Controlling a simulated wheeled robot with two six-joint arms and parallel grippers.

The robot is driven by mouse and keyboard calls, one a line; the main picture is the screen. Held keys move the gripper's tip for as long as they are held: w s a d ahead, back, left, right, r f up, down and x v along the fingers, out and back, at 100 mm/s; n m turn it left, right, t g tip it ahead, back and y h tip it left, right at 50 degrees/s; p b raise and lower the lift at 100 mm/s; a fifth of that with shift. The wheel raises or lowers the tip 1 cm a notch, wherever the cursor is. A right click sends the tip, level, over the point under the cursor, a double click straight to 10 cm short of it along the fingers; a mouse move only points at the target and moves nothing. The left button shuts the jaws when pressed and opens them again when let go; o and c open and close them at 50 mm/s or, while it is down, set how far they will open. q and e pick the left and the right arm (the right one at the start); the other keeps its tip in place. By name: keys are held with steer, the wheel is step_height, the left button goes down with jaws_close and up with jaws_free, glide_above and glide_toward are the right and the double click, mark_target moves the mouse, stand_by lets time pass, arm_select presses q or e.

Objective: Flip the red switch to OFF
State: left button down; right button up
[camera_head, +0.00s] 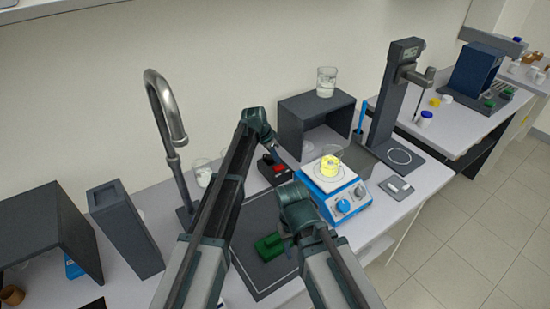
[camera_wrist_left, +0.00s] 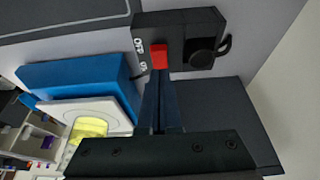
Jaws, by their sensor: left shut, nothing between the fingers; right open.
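The red switch (camera_wrist_left: 158,56) is a small red block on a dark box (camera_wrist_left: 205,20), beside white OFF and ON labels. A round black knob sits next to it. My left gripper (camera_head: 275,152) is shut and empty, right at the switch. In the left wrist view its fingertips (camera_wrist_left: 161,80) are at the edge of the red switch; I cannot tell whether they touch. My right gripper (camera_head: 290,243) is open, low over the dark mat.
A blue and white hotplate (camera_head: 345,205) bears a beaker of yellow liquid (camera_head: 330,166), right of the box. A dark open shelf (camera_head: 290,125) stands behind. A green object (camera_head: 268,246) lies on the dark mat (camera_head: 255,215). A tall faucet (camera_head: 165,110) is at left.

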mark_target(275, 168)
arm_select(q)
steer(key=shift+s+a+f+b, duration=0.2)
steer(key=shift+f+b, duration=0.1)
steer(key=shift+f, duration=0.2)
steer(key=shift+s+a+f+b, duration=0.15)
steer(key=shift+f+b, duration=0.1)
steer(key=shift+f, duration=0.25)
arm_select(e)
steer(key=shift+f, duration=1)
